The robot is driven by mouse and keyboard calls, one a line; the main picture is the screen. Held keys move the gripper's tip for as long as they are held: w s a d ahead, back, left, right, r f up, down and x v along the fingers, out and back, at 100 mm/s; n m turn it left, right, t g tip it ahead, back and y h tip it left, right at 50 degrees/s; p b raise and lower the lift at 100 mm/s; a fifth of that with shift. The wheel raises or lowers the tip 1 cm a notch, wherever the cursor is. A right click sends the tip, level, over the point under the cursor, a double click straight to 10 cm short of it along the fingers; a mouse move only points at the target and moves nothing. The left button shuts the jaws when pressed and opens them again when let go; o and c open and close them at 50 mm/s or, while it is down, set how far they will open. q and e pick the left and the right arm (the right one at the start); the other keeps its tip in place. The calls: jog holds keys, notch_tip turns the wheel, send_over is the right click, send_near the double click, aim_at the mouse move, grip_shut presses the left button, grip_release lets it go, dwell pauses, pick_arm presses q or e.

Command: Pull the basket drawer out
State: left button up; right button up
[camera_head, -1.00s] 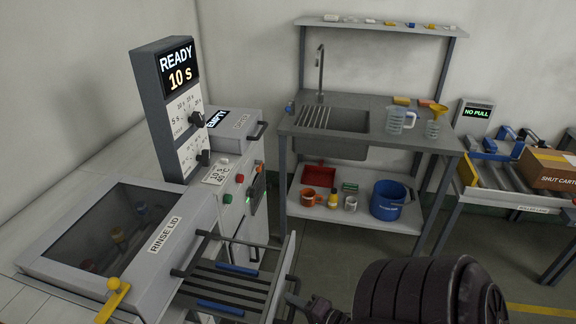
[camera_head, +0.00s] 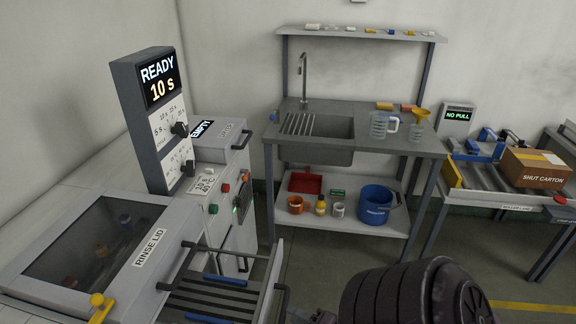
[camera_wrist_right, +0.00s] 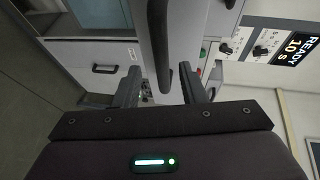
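The basket drawer (camera_head: 262,283), a grey front with dark slats (camera_head: 215,298) and blue strips, stands pulled out of the machine below the rinse lid. Its dark bar handle (camera_head: 283,301) is on the outer face of the front. My right gripper (camera_wrist_right: 162,80) is at the drawer front in the right wrist view. Its two fingers stand on either side of the dark handle bar (camera_wrist_right: 160,45), with gaps showing, so it looks open around the bar. In the head view its fingers are mostly cut off at the bottom edge. My left gripper is not in view.
The rinse lid (camera_head: 150,247) with a yellow knob (camera_head: 97,300) is closed left of the drawer. A sink bench (camera_head: 430,147) stands behind, with a blue bucket (camera_head: 376,206) on its lower shelf. Open floor (camera_head: 335,262) lies right of the drawer.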

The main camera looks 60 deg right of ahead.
jog(key=s, duration=0.3)
jog(key=shift+s+r, duration=0.4)
jog(key=s+a+f+n+g, duration=0.3)
jog(key=a+f+n+g, duration=0.15)
jog(key=f, duration=0.75)
jog(key=s+a+f+n+g, duration=0.2)
jog(key=a+f+n+g, duration=0.3)
jog(key=f, duration=0.6)
jog(key=s+a+f+n+g, duration=0.5)
jog(key=s+a+f+n, duration=0.3)
jog(key=a+f+n, duration=0.1)
jog(key=shift+s+a+f+n, duration=0.2)
jog(key=shift+s+f+n, duration=0.15)
jog(key=shift+n, duration=0.3)
jog(key=shift+s+g, duration=0.1)
jog(key=shift+g, duration=0.15)
